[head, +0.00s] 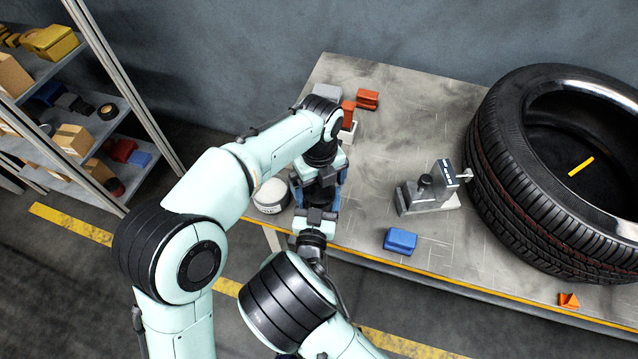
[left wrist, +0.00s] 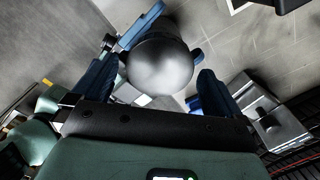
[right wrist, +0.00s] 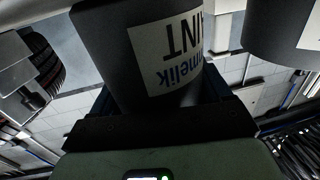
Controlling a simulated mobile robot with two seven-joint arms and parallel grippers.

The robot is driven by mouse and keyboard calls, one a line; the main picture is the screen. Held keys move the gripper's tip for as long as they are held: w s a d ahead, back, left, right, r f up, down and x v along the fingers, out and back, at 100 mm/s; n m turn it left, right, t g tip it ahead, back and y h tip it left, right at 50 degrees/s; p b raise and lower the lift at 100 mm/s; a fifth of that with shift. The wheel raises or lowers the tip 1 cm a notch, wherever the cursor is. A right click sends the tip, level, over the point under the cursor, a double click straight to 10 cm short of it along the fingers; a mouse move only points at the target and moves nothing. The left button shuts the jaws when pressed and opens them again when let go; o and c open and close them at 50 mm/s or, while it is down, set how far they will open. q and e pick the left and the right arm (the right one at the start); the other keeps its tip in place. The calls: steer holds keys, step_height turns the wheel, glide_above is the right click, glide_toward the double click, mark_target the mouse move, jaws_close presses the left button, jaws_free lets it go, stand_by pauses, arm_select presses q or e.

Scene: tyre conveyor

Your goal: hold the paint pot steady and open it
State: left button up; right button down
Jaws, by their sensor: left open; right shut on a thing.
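The paint pot (right wrist: 165,60) is a dark grey can with a white label, upside down in the right wrist view. My right gripper (right wrist: 160,105) is shut around its side. In the left wrist view its smooth round top (left wrist: 160,68) shows between the spread blue fingers of my left gripper (left wrist: 155,88), which is open above it. I cannot tell whether those fingers touch it. In the head view my left gripper (head: 320,188) and right gripper (head: 316,218) meet at the table's near left edge and largely hide the pot.
A second pot with a white lid (head: 270,196) stands close left of the grippers. On the table (head: 400,135) are a grey clamp-like device (head: 428,192), a blue block (head: 400,241), red blocks (head: 367,99) and a large tyre (head: 505,180). Shelves (head: 100,110) stand at left.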

arm_select(q)
step_height(320, 180, up, 7)
steer(key=shift+f, duration=0.1)
step_height(320, 180, down, 8)
steer(key=shift+r, duration=0.15)
stand_by(0.5)
steer(key=shift+c, duration=0.3)
steer(key=c, duration=1)
steer(key=o, duration=1.1)
steer(key=shift+c, duration=0.2)
steer(key=shift+r, duration=2.3)
arm_select(e)
jaws_free()
steer(key=shift+s, duration=0.1)
